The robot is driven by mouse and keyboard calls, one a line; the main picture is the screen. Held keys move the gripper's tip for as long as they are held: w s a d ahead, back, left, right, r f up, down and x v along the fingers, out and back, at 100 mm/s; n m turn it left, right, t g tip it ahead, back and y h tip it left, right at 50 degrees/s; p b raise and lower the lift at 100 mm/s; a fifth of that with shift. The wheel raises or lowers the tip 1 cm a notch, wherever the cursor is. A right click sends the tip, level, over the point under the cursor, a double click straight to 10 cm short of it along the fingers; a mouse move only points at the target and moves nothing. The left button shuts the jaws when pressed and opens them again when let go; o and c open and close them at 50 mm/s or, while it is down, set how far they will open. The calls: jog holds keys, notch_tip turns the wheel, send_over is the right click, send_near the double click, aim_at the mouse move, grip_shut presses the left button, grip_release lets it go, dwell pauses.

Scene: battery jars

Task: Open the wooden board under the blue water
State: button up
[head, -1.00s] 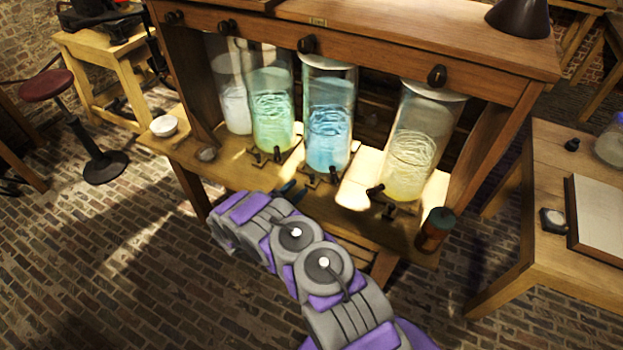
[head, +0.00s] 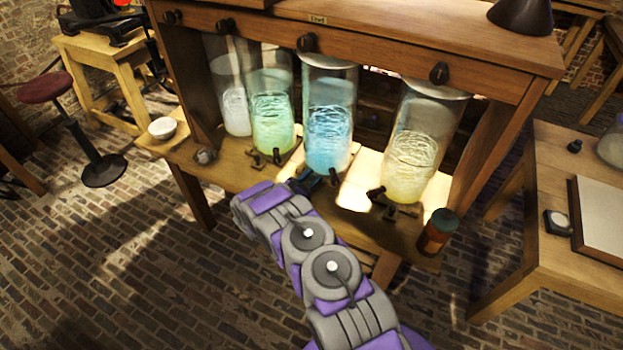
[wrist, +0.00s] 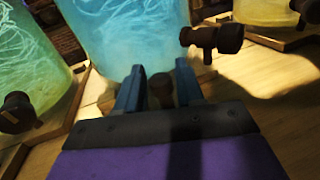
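The jar of blue water (head: 328,125) stands on the cabinet shelf, between the green and yellow jars. Its lower part fills the top middle of the wrist view (wrist: 130,35), with its dark tap (wrist: 212,38) to the right. The wooden board at its foot is mostly hidden by my gripper, so I cannot tell its state. My gripper (head: 305,182) is low in front of the blue jar. In the wrist view its two blue fingers (wrist: 158,90) are apart, pointing at the jar's foot. A small dark knob (wrist: 161,86) shows between them; contact is unclear.
The green jar (head: 272,120) is close on the left and the yellow jar (head: 412,150) on the right, both with protruding taps. A dark cylinder (head: 437,232) stands at the shelf's right end. A white bowl (head: 163,128) sits at its left end.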

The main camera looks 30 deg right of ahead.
grip_shut()
jog(key=shift+a, duration=0.15)
